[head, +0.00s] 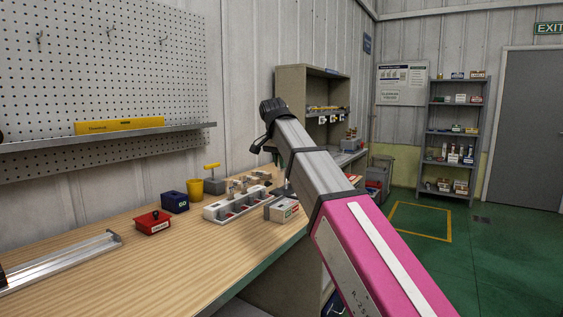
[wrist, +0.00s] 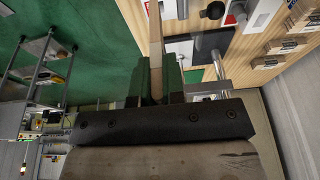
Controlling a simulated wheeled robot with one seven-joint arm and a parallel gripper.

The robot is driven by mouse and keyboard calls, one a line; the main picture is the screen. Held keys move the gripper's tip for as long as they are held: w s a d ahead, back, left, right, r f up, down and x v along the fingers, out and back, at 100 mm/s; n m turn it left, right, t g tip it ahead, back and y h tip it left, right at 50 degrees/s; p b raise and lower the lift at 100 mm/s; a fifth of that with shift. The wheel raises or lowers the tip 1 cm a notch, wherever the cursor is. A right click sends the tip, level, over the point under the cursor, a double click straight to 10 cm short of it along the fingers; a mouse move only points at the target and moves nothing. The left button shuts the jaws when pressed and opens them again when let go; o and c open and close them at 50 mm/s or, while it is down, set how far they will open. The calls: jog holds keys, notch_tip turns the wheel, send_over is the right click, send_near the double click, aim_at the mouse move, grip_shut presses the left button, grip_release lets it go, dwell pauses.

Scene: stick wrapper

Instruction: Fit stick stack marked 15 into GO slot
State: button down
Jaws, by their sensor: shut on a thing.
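My gripper (wrist: 158,72) is shut on a thin pale wooden piece in the wrist view, the stick stack (wrist: 155,40), which stands out between the two dark fingers. No number on it can be read from here. In the head view the fingers and the held piece cannot be made out behind my arm. A blue box (head: 175,203) with a white marking that looks like GO sits on the bench, left of the yellow cup. Its slot opening is too small to make out clearly.
On the bench are a red box (head: 153,223), a yellow cup (head: 195,190), a long white slotted tray (head: 228,208), and a grey labelled box (head: 283,211). A metal channel (head: 65,262) lies at the left. The front middle of the bench (head: 190,265) is clear.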

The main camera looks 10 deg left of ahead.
aim_at(281, 186)
jog(key=shift+f, duration=2.85)
jog(key=shift+f, duration=2.55)
jog(key=c, duration=1.1)
grip_release()
jog(key=v, duration=0.9)
jog(key=shift+r, duration=0.45)
jog(key=shift+s+r, duration=0.2)
jog(key=shift+r, duration=0.25)
